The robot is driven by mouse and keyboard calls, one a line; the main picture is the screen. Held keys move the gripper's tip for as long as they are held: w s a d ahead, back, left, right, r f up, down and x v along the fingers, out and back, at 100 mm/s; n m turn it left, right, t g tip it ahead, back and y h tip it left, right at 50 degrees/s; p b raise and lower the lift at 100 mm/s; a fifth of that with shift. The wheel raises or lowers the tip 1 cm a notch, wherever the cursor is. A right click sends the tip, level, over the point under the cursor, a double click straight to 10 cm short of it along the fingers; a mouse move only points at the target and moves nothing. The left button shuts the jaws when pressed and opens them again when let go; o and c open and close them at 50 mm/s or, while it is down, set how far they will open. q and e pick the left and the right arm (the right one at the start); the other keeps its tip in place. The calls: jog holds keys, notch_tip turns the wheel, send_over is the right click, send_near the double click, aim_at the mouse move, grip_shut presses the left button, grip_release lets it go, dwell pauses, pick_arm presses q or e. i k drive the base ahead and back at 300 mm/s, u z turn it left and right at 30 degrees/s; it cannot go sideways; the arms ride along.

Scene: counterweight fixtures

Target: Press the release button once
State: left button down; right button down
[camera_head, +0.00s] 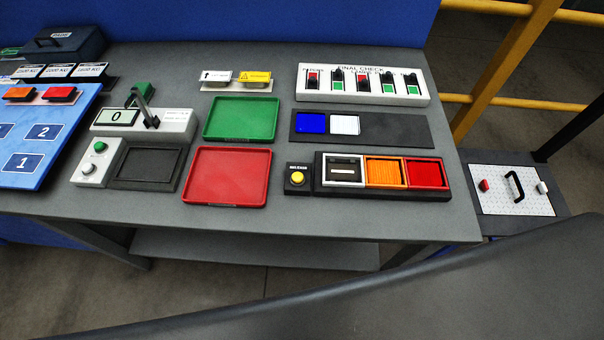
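The release button is a yellow round button (297,178) on a small black box (298,188) with a small white label, near the front right of the grey table. The label's lettering is too small to read with certainty. The box stands just left of a black holder (395,192) with a white-framed compartment (344,170), an orange compartment (385,172) and a red compartment (426,174). Nothing covers the button. Whether it is pressed cannot be told. Neither of my grippers shows in the head view.
A red tray (228,176) lies left of the button, with a green tray (241,118) behind it. A "FINAL CHECK" switch panel (362,84) stands at the back right. A control box with green and grey buttons (97,162) is at left. Yellow railings (510,62) stand beyond the table's right side.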

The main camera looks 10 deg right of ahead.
aim_at(297, 176)
jog(key=z, duration=2.55)
jog(key=k, duration=3)
jog(key=u, duration=1.45)
jog(key=i, duration=1)
jog(key=u, duration=0.05)
